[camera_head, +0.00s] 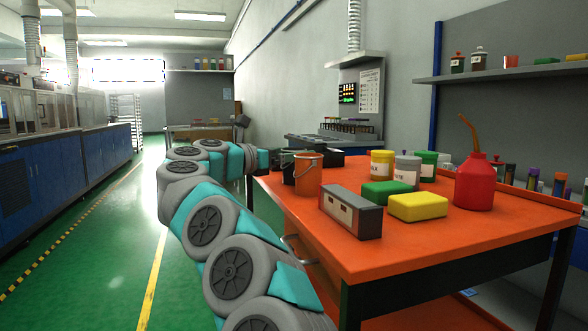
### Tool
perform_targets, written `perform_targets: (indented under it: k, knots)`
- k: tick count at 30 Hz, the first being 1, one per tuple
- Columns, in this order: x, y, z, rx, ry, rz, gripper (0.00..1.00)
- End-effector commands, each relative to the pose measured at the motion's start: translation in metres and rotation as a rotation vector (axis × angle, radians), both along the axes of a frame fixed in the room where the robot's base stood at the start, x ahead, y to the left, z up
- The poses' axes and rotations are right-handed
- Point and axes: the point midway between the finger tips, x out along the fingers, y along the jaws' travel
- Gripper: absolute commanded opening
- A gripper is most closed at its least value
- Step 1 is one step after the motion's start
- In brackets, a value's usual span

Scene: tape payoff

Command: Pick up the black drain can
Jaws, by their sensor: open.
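A black can-like shape (288,174) stands at the far left of the orange table, partly hidden by an orange bucket (308,178). I take it for the drain can. My arm reaches up along the table's left side, and its grey and teal wrist is just left of the black shape. My gripper (289,154) shows only as small dark parts beside the wrist, close to the can's top. It is open. The dark parts overlap, so I cannot tell whether the fingers are around the can or touching it.
The orange table (440,245) also bears a grey box (350,212), green and yellow blocks (418,206), several paint tins (407,170) and a red oil can (475,182). The table's front is clear. Open green floor (110,250) lies at left.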

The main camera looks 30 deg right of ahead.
Motion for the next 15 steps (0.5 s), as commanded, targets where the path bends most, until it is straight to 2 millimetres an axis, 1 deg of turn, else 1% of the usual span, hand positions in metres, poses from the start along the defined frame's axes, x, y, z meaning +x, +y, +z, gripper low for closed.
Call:
perform_targets:
  k: [3,6,9,14,15]
  knots:
    - [0.001,-0.02,-0.001,0.001,0.001,-0.006,1.0]
    - [0.004,-0.031,-0.001,0.001,0.001,-0.003,1.0]
    - [0.004,-0.035,-0.001,0.0,0.001,-0.002,1.0]
    - [0.004,-0.035,-0.001,0.0,0.001,0.0,1.0]
    - [0.004,-0.035,-0.001,0.0,0.001,0.0,0.95]
